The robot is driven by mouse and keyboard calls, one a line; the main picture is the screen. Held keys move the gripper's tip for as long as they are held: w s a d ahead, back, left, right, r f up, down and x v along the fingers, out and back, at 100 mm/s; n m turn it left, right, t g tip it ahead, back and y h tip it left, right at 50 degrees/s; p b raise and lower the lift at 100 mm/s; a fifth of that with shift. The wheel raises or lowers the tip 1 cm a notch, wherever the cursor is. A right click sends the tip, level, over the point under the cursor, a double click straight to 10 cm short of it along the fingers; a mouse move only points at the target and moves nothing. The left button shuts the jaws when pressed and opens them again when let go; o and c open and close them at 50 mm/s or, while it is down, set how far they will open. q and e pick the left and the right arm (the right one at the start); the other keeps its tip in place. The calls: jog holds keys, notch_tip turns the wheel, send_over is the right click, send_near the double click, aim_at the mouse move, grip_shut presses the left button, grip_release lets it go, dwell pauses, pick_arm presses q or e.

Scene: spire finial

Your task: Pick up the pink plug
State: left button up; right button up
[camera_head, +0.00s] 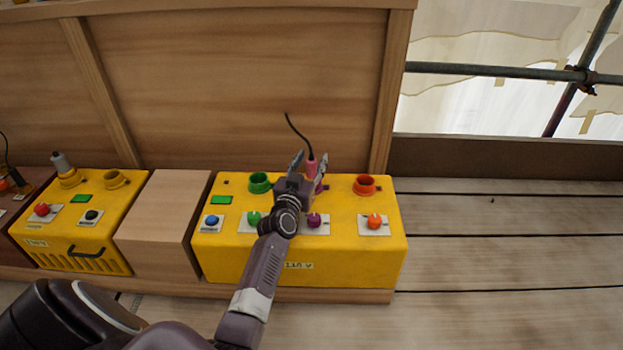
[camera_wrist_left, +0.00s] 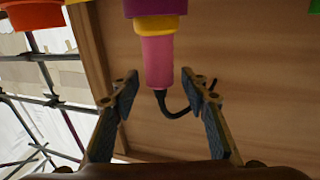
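The pink plug (camera_head: 311,169) stands in the purple socket on the yellow box (camera_head: 345,255), with a black cable curving from its end. In the left wrist view, which looks inverted, the pink plug (camera_wrist_left: 157,60) hangs below a yellow ring and the purple socket (camera_wrist_left: 156,7). My left gripper (camera_head: 309,160) is at the plug, partly covering it and the socket in the head view. In the left wrist view, the left gripper (camera_wrist_left: 158,84) is open, one finger on each side of the plug's cable end, with gaps showing. My right gripper is not in view.
A green socket (camera_head: 260,182) and an orange socket (camera_head: 364,185) flank the plug. Several coloured knobs line the box's front. A wooden panel (camera_head: 240,80) rises behind. Another yellow box (camera_head: 85,225) stands left, beyond a wooden block (camera_head: 160,215). Plank floor (camera_head: 510,260) is clear at right.

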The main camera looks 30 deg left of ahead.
pick_arm(q)
grip_shut()
jog(key=shift+r, duration=0.15)
